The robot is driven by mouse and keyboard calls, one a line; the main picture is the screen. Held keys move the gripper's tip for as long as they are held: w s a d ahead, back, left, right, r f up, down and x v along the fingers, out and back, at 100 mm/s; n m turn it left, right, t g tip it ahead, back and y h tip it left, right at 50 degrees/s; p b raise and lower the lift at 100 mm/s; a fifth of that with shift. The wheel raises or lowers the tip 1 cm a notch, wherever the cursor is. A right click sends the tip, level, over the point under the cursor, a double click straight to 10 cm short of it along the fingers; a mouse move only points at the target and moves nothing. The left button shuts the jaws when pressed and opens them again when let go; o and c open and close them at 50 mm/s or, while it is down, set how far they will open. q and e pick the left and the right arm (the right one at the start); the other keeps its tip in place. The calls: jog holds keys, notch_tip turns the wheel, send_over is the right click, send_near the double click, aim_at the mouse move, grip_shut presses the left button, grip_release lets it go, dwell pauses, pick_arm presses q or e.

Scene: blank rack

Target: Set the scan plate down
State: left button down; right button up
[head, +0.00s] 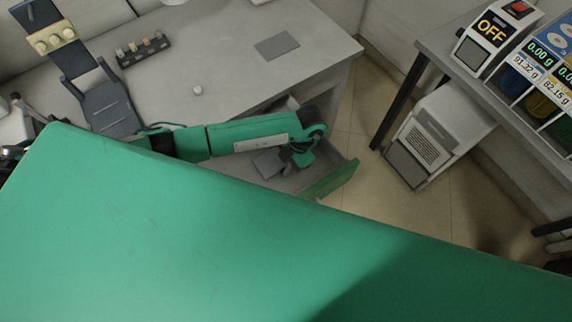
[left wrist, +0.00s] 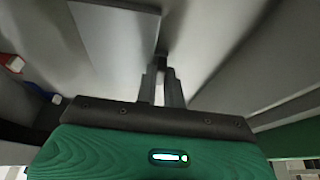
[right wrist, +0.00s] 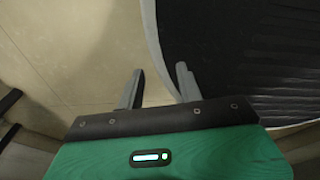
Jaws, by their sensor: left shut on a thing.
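A flat grey plate (head: 268,163), which I take as the scan plate, shows inside the open drawer beside my left gripper (head: 300,158). It also shows in the left wrist view (left wrist: 115,40), with one edge by the fingertips (left wrist: 163,70). The left fingers are close together, shut on a small dark part at the plate's edge. Whether the plate touches the drawer floor I cannot tell. My right gripper (right wrist: 158,85) is open and empty, over the floor beside a dark ribbed thing (right wrist: 235,55); the head view does not show it.
The open drawer's green front (head: 332,180) is below the grey desk (head: 225,65). A grey square (head: 276,46), a small white knob (head: 197,90) and a dark rack (head: 143,50) are on the desk. A side table with an OFF display (head: 492,27) stands right, a white-grey unit (head: 435,135) beneath.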

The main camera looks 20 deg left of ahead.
pick_arm(q)
jog(key=c, duration=1.5)
grip_release()
pick_arm(e)
jog(key=shift+w, duration=0.1)
